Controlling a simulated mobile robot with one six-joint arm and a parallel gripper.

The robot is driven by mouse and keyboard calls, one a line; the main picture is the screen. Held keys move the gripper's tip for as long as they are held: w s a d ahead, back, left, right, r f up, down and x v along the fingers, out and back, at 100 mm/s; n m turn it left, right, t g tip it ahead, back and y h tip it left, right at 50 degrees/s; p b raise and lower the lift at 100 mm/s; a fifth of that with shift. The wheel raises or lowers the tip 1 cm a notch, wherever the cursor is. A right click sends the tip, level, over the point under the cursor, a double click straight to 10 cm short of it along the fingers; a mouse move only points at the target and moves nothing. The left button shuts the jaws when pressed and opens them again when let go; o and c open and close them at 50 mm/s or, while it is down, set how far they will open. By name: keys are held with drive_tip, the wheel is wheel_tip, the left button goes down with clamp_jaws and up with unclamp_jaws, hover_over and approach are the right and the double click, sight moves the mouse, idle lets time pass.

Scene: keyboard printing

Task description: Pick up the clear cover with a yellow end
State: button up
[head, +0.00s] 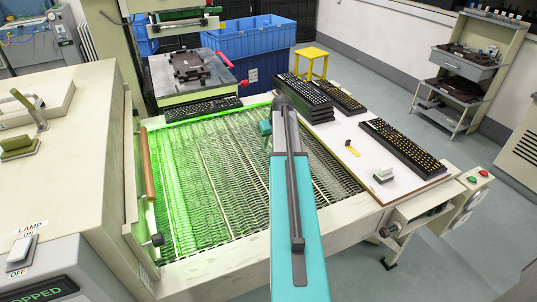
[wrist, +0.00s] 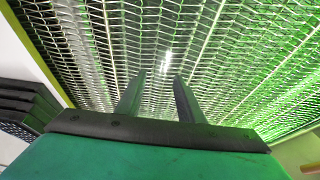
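I cannot make out a clear cover with a yellow end for certain in either view. A small yellow piece (head: 352,150) with a dark tip lies on the white board right of my arm in the head view; I cannot tell whether it belongs to a cover. My gripper (wrist: 158,77) shows two dark fingers apart with nothing between them. It is over the metal mesh conveyor (wrist: 90,45), which is lit green. In the head view my teal arm hides most of the gripper and part of the mesh.
The white board (head: 343,131) holds a black keyboard (head: 403,148), a stack of keyboards (head: 304,97) and a small pale block (head: 384,175). Another keyboard (head: 203,108) lies at the mesh's far end. A cream machine housing (head: 75,150) stands left. Blue crates (head: 250,38) stand behind.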

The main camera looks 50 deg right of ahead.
sight(269, 148)
drive_tip(key=shift+w+d+f+p, duration=0.25)
drive_tip(key=shift+w+f+p, duration=0.15)
drive_tip(key=shift+f, duration=0.2)
drive_tip(key=shift+p+x, duration=0.4)
drive_tip(key=shift+x, duration=1.05)
clamp_jaws()
